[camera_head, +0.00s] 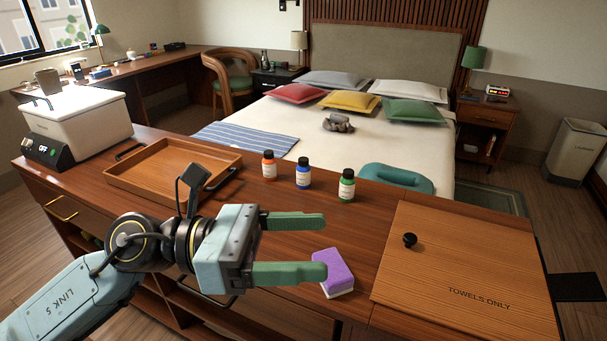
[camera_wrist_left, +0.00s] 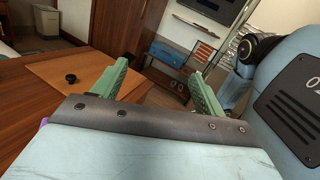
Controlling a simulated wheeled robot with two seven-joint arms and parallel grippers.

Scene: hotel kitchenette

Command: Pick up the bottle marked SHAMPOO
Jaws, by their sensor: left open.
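Three small bottles stand upright in a row on the wooden counter (camera_head: 235,195): an orange-red one (camera_head: 269,165), a blue one (camera_head: 303,173) and a green one (camera_head: 347,187). Each has a dark cap and a pale label. The label print is too small to read, so I cannot tell which is marked SHAMPOO. My left gripper (camera_head: 325,246) is open and empty, in front of the bottles and apart from them. Its two green fingers also show in the left wrist view (camera_wrist_left: 160,82), where no bottle is visible. My right gripper is not in view.
A purple and white sponge (camera_head: 335,272) lies beside the lower finger. A wooden tray (camera_head: 125,183) is at left, near a white box (camera_head: 85,117). A knobbed wooden lid (camera_head: 455,290) reading TOWELS ONLY is at right. A teal object (camera_head: 397,179) lies behind the green bottle.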

